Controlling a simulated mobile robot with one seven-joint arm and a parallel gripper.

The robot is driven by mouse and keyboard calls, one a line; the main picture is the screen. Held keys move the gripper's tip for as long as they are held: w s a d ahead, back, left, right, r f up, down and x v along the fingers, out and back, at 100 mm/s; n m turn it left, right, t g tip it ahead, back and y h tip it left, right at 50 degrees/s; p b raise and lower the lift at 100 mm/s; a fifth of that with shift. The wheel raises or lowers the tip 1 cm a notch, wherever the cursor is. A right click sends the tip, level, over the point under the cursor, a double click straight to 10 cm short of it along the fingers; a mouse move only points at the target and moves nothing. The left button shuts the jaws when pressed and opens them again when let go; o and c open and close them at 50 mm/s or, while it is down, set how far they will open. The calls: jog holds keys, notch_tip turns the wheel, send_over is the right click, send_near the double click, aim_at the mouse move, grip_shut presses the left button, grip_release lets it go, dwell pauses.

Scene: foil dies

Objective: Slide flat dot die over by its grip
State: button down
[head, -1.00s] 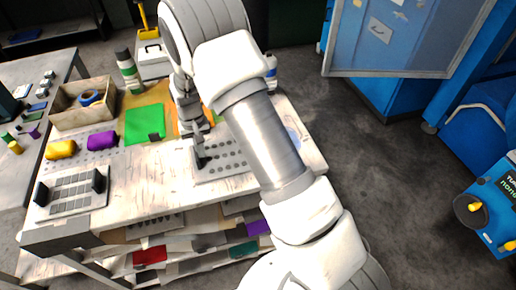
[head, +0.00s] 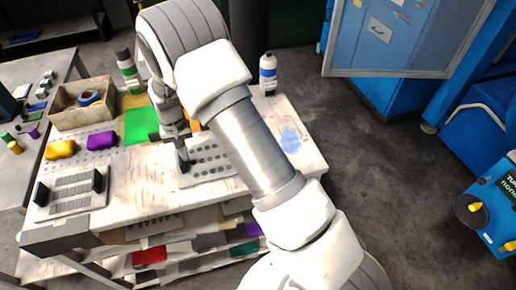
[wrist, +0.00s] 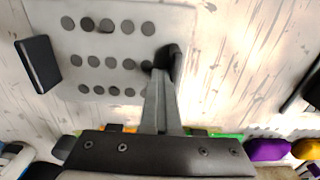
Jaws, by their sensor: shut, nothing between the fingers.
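The flat dot die, a pale plate (head: 222,174) with rows of grey dots, lies on the workbench under my arm. In the wrist view the plate (wrist: 103,50) fills the upper left. One black upright grip (wrist: 38,64) stands at its left end and another dark grip (wrist: 177,62) at its right end. My gripper (wrist: 158,72) is shut and empty. Its fingertips are down at the dotted side of the right-hand grip, seemingly against it. In the head view my gripper (head: 183,160) is at the die's left end, and my arm hides its right part.
A slotted plate (head: 70,207) with two black grips lies to the left, with bare wood between. Yellow (head: 61,149) and purple (head: 102,140) lumps, a green sheet (head: 142,126) and a cardboard box (head: 82,118) lie behind. A white bottle (head: 268,74) stands at the back right.

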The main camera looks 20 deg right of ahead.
jog(key=shift+a, duration=2.85)
jog(key=shift+d, duration=0.85)
notch_tip(320, 180, up, 9)
jog(key=p, duration=0.4)
jog(key=shift+p, duration=0.3)
jog(key=s+d+r+t+y, duration=0.1)
jog(key=s+d+r, duration=0.4)
jog(key=r, duration=0.5)
jog(key=s+d+r+t, duration=0.1)
jog(key=s+d+r, duration=0.2)
jog(key=d+r, duration=0.6)
jog(key=s+d+r+t, duration=0.1)
jog(key=s+d+r, duration=0.2)
jog(key=s, duration=0.6)
jog(key=s+d+r+t+h, duration=0.1)
jog(key=s+d+r, duration=0.3)
jog(key=s, duration=0.6)
jog(key=shift+d+t, duration=0.8)
jog(key=shift+d, duration=0.15)
